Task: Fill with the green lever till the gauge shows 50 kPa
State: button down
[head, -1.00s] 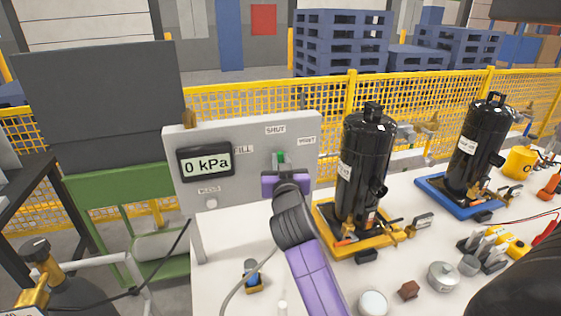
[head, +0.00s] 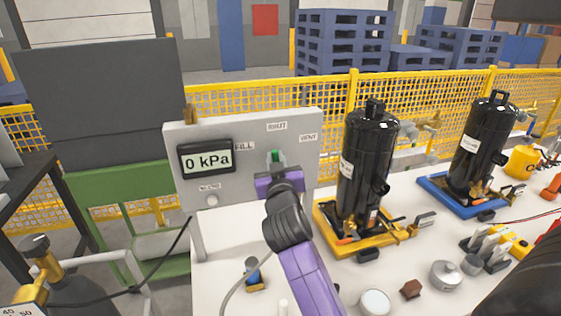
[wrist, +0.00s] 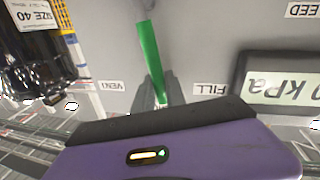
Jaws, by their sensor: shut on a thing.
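The green lever (head: 273,157) stands on the grey panel (head: 235,190), below the SHUT label and between FILL on the left and VENT on the right. It leans slightly toward the FILL side. My gripper (head: 276,174) is at the lever and shut on it, hiding its lower part in the head view. In the wrist view, which shows the panel upside down, the green lever (wrist: 149,62) rises from between my dark fingers (wrist: 157,92). The gauge (head: 207,160) reads 0 kPa; it is partly cut off in the wrist view (wrist: 290,88).
Loose parts lie on the white table's (head: 330,275) front right.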

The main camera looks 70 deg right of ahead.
jog(key=w+n, duration=0.1)
jog(key=w+a+f+n+b, duration=0.1)
jog(key=n, duration=0.1)
jog(key=w+a+n+b, duration=0.1)
jog(key=shift+a+f+n+t, duration=0.2)
jog(key=shift+f+n+t, duration=0.1)
jog(key=shift+f+t, duration=0.1)
jog(key=shift+w+a+f+n+t+h+b, duration=0.2)
jog(key=shift+w+a+f+n+b, duration=0.25)
jog(key=shift+n, duration=0.55)
jog(key=shift+w+a+f+n+t+h+b, duration=0.1)
jog(key=shift+w+a+f+n+t+b, duration=0.3)
jog(key=shift+n, duration=0.6)
jog(key=c, duration=1.4)
grip_release()
jog(key=shift+o, duration=0.2)
jog(key=shift+d, duration=0.1)
jog(key=b+v, duration=0.2)
jog(key=v, duration=0.6)
